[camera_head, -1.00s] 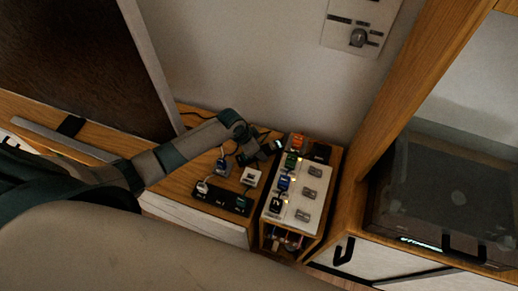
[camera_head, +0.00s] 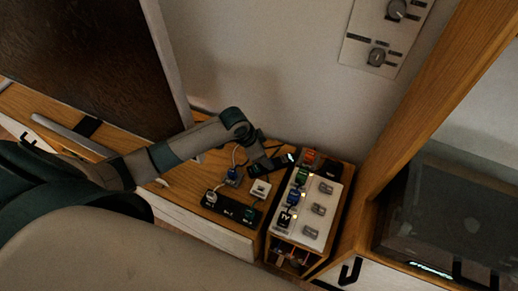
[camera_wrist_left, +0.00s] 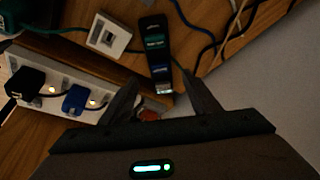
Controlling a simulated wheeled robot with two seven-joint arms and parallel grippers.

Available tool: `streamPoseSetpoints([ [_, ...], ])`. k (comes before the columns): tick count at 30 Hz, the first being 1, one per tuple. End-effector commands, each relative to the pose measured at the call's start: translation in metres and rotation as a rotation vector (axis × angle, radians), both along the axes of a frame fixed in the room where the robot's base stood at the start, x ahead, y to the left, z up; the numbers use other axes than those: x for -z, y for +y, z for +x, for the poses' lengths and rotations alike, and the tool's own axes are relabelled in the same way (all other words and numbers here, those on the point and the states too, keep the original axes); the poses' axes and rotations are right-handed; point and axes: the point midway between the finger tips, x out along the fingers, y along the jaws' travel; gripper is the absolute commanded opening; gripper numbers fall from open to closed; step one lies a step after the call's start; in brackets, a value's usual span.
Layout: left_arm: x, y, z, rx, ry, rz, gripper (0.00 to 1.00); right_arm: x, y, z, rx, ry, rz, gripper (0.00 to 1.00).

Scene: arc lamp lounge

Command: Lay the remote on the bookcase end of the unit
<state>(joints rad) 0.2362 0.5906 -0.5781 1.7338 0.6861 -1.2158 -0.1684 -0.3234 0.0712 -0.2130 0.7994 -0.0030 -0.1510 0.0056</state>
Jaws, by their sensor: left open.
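A slim black bar with small green, blue and pale marks, which looks like the remote (camera_wrist_left: 156,48), lies on the wooden top in the left wrist view. A white square socket piece (camera_wrist_left: 108,35) lies beside it. My left gripper (camera_wrist_left: 160,80) is open, its two dark fingers pointing toward the bar, whose near end shows between them. I cannot tell whether they touch it. In the head view my left gripper (camera_head: 276,161) is low over the wooden top, left of the white plug box, and the bar cannot be told apart from it. My right gripper is not in view.
A white-topped box (camera_head: 318,211) with coloured plugs stands right of the gripper. A black power strip (camera_head: 231,209) and loose cables lie on the wooden top. A wooden cabinet with dark glass (camera_head: 440,200) stands at the right, a dark panel (camera_head: 85,55) at the left.

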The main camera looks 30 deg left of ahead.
Motion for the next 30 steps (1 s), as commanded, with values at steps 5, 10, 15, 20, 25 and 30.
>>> streamPoseSetpoints([
  [5,-0.028,0.009,-0.008,0.001,-0.002,0.001,0.56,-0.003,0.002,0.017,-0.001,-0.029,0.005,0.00],
  [10,-0.043,0.013,-0.013,0.000,-0.001,0.002,0.56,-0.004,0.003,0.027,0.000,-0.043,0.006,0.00],
  [15,-0.047,0.013,-0.015,0.000,0.000,0.000,0.56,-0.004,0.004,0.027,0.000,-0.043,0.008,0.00],
  [20,-0.047,0.013,-0.014,0.000,0.000,0.000,0.56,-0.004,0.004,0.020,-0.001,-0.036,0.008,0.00],
  [25,-0.047,0.013,-0.014,0.000,0.000,0.000,0.56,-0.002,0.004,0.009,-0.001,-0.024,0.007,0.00],
  [30,-0.047,0.013,-0.014,0.000,0.000,0.000,0.56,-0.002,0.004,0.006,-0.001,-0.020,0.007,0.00],
])
